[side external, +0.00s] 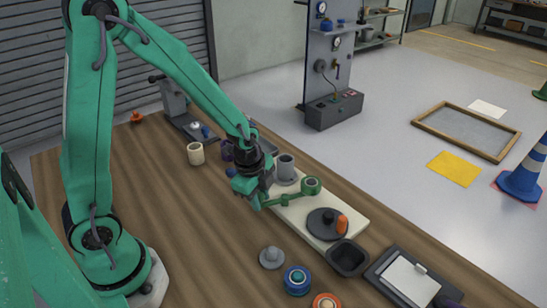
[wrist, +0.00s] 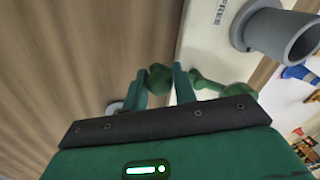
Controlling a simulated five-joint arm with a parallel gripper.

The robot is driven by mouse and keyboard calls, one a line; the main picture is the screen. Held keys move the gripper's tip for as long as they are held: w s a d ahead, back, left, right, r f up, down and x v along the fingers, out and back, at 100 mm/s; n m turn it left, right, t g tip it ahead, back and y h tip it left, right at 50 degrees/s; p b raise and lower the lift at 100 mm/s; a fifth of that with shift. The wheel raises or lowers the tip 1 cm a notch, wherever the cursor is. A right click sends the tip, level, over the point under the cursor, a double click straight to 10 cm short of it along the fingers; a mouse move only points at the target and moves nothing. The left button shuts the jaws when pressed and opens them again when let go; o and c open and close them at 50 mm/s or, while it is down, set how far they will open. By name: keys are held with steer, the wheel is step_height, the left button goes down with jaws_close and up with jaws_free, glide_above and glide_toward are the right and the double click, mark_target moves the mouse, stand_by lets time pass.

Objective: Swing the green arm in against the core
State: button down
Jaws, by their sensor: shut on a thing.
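The green arm (side external: 287,199) lies over the pale board, with a round roller end (side external: 311,186) at its right. My gripper (side external: 258,203) is shut on the green knob at the arm's other end. In the wrist view the knob (wrist: 158,78) sits between my two fingers (wrist: 160,88). The core looks to be the grey hollow cylinder (side external: 286,167) standing upright on a flange; it also shows in the wrist view (wrist: 282,35). In the side view the roller end appears apart from it, to its front right. My gripper hides part of the arm in the wrist view.
The pale board (side external: 352,212) also carries a dark disc (side external: 321,228) with an orange peg (side external: 342,224). The wooden table (side external: 170,210) is clear to the left.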

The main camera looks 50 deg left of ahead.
steer(key=shift+d+f, duration=0.1)
steer(key=shift+d, duration=0.1)
steer(key=c, duration=1.2)
jaws_free()
steer(key=shift+a, duration=0.1)
steer(key=shift+s+r, duration=0.25)
steer(key=shift+r, duration=1.05)
steer(key=shift+s+r, duration=0.2)
steer(key=shift+r, duration=1.05)
steer(key=shift+s+r, duration=0.25)
steer(key=shift+r, duration=1.05)
